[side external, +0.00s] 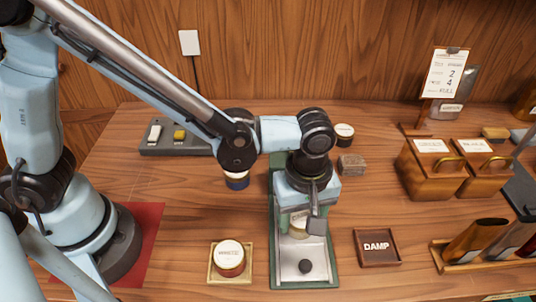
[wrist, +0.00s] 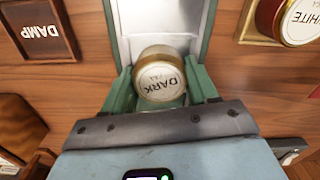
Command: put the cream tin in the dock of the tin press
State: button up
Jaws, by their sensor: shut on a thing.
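The cream tin (side external: 298,229) is partly hidden under my gripper (side external: 300,218) in the side view. In the wrist view the tin (wrist: 160,78) has a gold rim and a pale lid reading DARK TEA. My gripper (wrist: 161,92) is shut on it, with a green finger on each side. The tin press (side external: 280,284) has a green frame and a pale metal bed with a dark round knob. The tin is over the rear of that bed; I cannot tell whether it touches it. My arm hides the rear of the press.
A white-labelled tin (side external: 229,256) on a pale square tray stands left of the press. A dark DAMP tray (side external: 377,247) lies right. A navy-banded tin (side external: 237,181) and a dark tin (side external: 344,131) stand behind. Wooden boxes (side external: 431,171) occupy the right.

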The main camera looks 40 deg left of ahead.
aim_at(301, 215)
jog(key=o, duration=1.1)
notch_tip(301, 215, up, 12)
jog(key=a+m+t, duration=0.2)
jog(key=a+m, duration=0.1)
jog(key=a, duration=0.5)
jog(key=a+m+t, duration=0.2)
jog(key=a+m, duration=0.2)
jog(key=a, duration=0.3)
jog(key=a+m+t, duration=0.3)
jog(key=a+m, duration=0.1)
jog(key=a, duration=0.4)
jog(key=shift+s+a+f, duration=0.15)
jog(key=shift+a, duration=0.2)
